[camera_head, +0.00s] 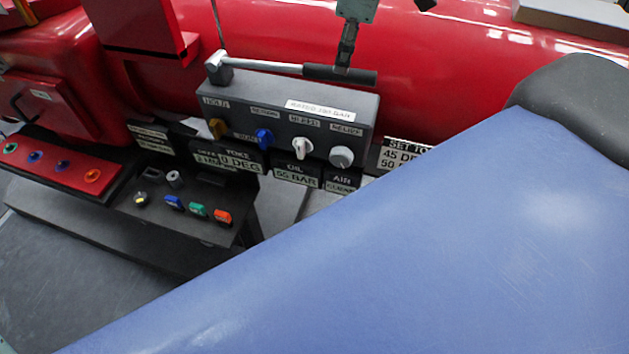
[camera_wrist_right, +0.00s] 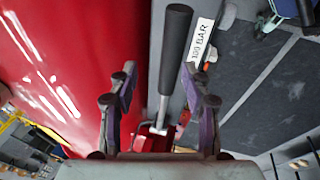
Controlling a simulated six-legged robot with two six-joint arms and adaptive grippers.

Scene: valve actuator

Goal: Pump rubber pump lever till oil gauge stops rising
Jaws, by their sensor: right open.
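The pump lever is a silver rod with a black rubber grip (camera_head: 345,75), lying nearly level along the top of a grey control box, its pivot block at the left end. The oil gauge (camera_head: 296,175) is a dark display below the box and seems to read 55 BAR. My right gripper (camera_head: 344,61) comes down from above at the grip. In the right wrist view my right gripper (camera_wrist_right: 160,85) is open, with the lever's grip (camera_wrist_right: 175,45) running between its spread fingers. I cannot tell whether they touch it. My left gripper is not in view.
The grey control box (camera_head: 230,94) carries several coloured knobs. A large red tank (camera_head: 440,60) lies behind it. A panel of coloured switches (camera_head: 160,222) stands at the left. A large blue form fills the lower right and hides what lies behind it.

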